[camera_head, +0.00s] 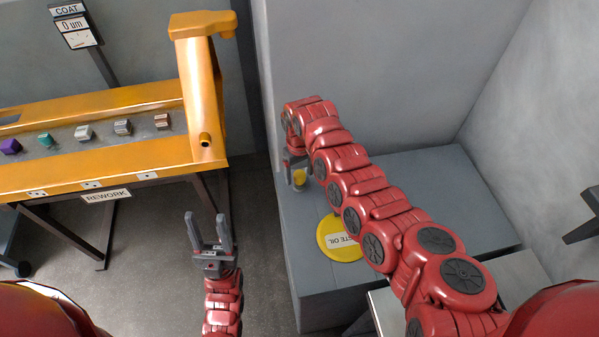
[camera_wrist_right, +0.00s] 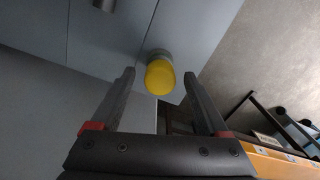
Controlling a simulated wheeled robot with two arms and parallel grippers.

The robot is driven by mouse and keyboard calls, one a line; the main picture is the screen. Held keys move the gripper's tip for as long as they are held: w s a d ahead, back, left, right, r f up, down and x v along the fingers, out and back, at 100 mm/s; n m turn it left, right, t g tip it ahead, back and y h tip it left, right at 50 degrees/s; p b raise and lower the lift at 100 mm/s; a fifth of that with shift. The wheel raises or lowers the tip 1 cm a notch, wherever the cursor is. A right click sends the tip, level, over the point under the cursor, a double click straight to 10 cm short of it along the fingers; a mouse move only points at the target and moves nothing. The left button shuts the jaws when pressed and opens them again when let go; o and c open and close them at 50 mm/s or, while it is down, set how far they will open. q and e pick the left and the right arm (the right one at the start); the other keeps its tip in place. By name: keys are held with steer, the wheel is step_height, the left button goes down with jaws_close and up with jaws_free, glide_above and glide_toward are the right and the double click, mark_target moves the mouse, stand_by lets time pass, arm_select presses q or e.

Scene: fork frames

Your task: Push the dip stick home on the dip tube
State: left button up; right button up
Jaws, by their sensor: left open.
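A yellow-capped piece (camera_head: 299,178), which looks like the dip stick's head, stands at the left edge of the grey cabinet. In the right wrist view its rounded yellow end (camera_wrist_right: 160,79) sits on a grey collar, which may be the dip tube (camera_wrist_right: 159,54). My right gripper (camera_head: 296,162) is at this piece. Its fingers (camera_wrist_right: 160,73) are apart, with the yellow end between the tips in the picture and a gap on both sides. I cannot tell how far the stick sits in the tube. My left gripper (camera_head: 207,214) is open and empty, left of the cabinet.
A yellow disc marked as waste oil (camera_head: 340,240) lies on the grey cabinet (camera_head: 430,180), partly behind my right arm. An orange frame (camera_head: 110,160) with several small coloured pieces and a rework label stands at left. A coat sign (camera_head: 76,26) stands behind it.

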steer(key=shift+r, duration=0.1)
steer(key=shift+r, duration=0.3)
step_height(320, 180, up, 8)
steer(key=b, duration=0.3)
steer(key=shift+w+f, duration=0.1)
steer(key=shift+f, duration=0.1)
step_height(320, 180, up, 9)
steer(key=shift+b, duration=0.4)
steer(key=shift+s+f, duration=0.1)
steer(key=shift+s, duration=0.1)
